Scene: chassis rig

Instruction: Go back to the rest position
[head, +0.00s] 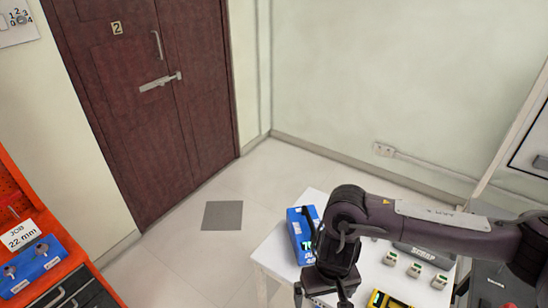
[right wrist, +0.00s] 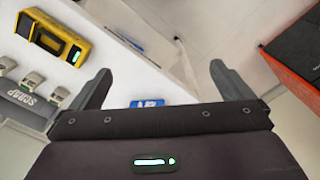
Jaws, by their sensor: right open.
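My right gripper (head: 325,292) hangs at the lower middle of the head view, over the white table (head: 270,255). Its arm reaches in from the right edge. In the right wrist view the two fingers of the right gripper (right wrist: 160,78) stand wide apart with nothing between them. Part of a blue object (right wrist: 160,103) shows beyond the gripper's front edge there. My left gripper is not in the head view.
A blue device (head: 298,238) with a green display, a yellow device (head: 380,299), several small grey blocks (head: 415,270) and a dark SCRAP bin (head: 432,256) are on the table. An orange bench (head: 22,185) stands left. Open floor (head: 185,262) lies between, before a brown door (head: 150,100).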

